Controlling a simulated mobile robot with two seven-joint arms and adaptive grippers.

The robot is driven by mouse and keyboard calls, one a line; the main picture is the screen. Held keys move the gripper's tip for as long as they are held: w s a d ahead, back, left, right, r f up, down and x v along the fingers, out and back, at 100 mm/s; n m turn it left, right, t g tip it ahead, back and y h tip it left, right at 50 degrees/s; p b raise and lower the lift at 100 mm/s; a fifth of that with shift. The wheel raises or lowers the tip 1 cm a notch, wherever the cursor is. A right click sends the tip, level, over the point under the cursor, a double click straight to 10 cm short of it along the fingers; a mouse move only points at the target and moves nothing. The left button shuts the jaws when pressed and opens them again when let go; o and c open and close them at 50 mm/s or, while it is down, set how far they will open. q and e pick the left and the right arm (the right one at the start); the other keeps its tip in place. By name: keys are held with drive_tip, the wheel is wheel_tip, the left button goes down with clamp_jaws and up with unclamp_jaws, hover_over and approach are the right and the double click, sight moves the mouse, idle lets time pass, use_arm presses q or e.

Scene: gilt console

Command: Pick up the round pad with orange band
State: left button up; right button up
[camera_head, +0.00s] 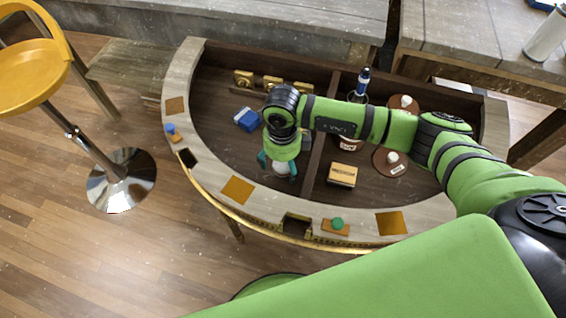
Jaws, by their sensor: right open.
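My right gripper (279,167) points down over the left part of the console's dark recessed top. Its teal fingertips are apart, on either side of a small pale rounded thing (281,168). This may be the round pad, but no orange band is clear on it, and the wrist above hides part of it. I cannot tell whether the fingertips touch it. My left gripper is not in view.
A pale curved rim (205,172) borders the recess, with a divider (317,165) right of the gripper. A blue block (246,119), a yellow-topped block (342,175) and a dark bottle (362,82) stand nearby. A yellow stool (30,75) is at the left.

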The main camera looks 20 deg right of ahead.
drive_tip(key=c, duration=1)
wheel_tip(320, 180, up, 10)
drive_tip(key=shift+b, duration=0.8)
drive_tip(key=shift+c, duration=0.2)
drive_tip(key=shift+c, duration=0.5)
